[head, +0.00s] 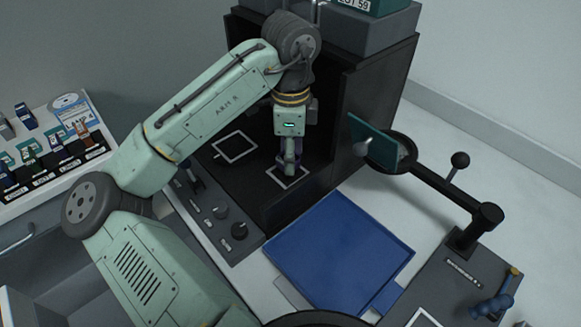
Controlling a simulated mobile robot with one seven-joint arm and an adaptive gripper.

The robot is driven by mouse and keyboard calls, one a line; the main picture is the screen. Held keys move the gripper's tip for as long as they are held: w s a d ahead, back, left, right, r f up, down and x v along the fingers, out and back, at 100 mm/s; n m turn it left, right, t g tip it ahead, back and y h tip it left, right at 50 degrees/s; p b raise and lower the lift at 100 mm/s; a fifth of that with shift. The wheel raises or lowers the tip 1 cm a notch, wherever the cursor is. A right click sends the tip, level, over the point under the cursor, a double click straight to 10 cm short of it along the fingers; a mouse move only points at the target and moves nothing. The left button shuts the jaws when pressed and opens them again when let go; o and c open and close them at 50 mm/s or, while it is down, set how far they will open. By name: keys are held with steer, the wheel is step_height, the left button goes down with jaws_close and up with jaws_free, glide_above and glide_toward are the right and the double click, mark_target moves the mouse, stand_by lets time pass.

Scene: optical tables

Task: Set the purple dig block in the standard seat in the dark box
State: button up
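The dark box (356,120) stands open towards me at the back centre. On its floor are two white square outlines, a left one (220,157) and a right one (303,176). My gripper (290,168) is inside the box, pointing down over the right outline, with its fingertips close to the floor. A small purplish shape shows at the fingers, mostly hidden by them; it may be the purple dig block. Whether the fingers are closed on it, and whether it touches the floor, cannot be made out. No label shows which outline is the standard seat.
A control panel with knobs (239,230) lies before the box. A blue tray (340,250) is front right. A jointed black arm holds a teal plate (372,141) by the box's right side. A rack of small labelled blocks (50,170) stands left. A blue handled item (490,306) is lower right.

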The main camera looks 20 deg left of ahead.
step_height(320, 180, down, 3)
steer(key=shift+r+b, duration=0.1)
steer(key=shift+b, duration=0.8)
steer(key=shift+r, duration=0.1)
steer(key=shift+s+f, duration=0.1)
steer(key=shift+f, duration=0.55)
steer(key=o, duration=1.2)
steer(key=shift+f, duration=0.15)
